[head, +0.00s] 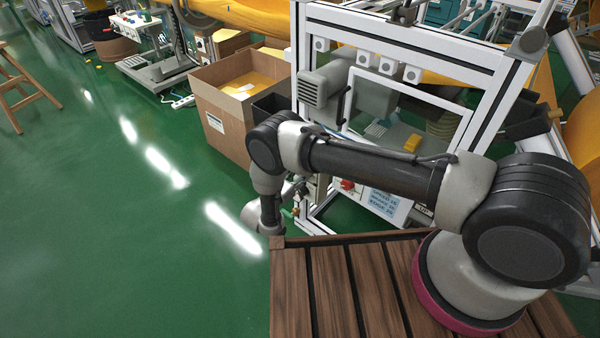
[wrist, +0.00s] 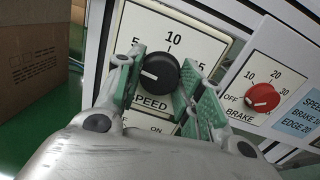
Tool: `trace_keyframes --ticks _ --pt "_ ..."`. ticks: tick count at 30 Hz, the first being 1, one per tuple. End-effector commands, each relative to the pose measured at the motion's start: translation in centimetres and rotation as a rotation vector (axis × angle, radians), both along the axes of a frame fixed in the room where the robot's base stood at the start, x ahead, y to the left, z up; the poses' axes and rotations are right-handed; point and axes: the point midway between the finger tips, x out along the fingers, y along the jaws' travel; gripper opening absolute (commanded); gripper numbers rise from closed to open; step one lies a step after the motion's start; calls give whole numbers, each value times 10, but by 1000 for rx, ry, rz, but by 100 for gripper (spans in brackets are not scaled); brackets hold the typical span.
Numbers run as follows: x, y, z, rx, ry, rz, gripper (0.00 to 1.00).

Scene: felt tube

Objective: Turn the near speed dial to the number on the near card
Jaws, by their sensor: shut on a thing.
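The black speed dial (wrist: 160,72) shows in the wrist view, on a white panel marked 5, 10 and 15 above the word SPEED. Its white mark points left, below the 5. My gripper (wrist: 160,78) has its green-padded fingers on both sides of the dial and is shut on it. The left finger covers part of the scale. A pale blue card (wrist: 302,118) is at the right edge of the wrist view, cut off; its speed number is not readable. In the head view the card (head: 380,203) is too small to read. My arm hides the dial there.
A red brake dial (wrist: 262,97) sits to the right of the speed dial, with its own scale. A cardboard box (wrist: 32,62) stands at the left; it also shows in the head view (head: 222,118). The white machine frame (head: 305,40) rises behind my arm. Green floor lies open at left.

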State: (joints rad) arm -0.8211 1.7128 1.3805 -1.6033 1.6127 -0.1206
Motion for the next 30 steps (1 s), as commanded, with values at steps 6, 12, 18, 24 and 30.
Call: trace_keyframes --ticks 6,12,18,24,30 --pt "0 0 -1 144 -143 1 14" --pt "0 0 -1 278 -276 1 14" --pt "0 1 -1 414 -411 2 14" --pt "0 1 -1 549 -545 1 14" --pt "0 1 -2 683 -677 2 14"
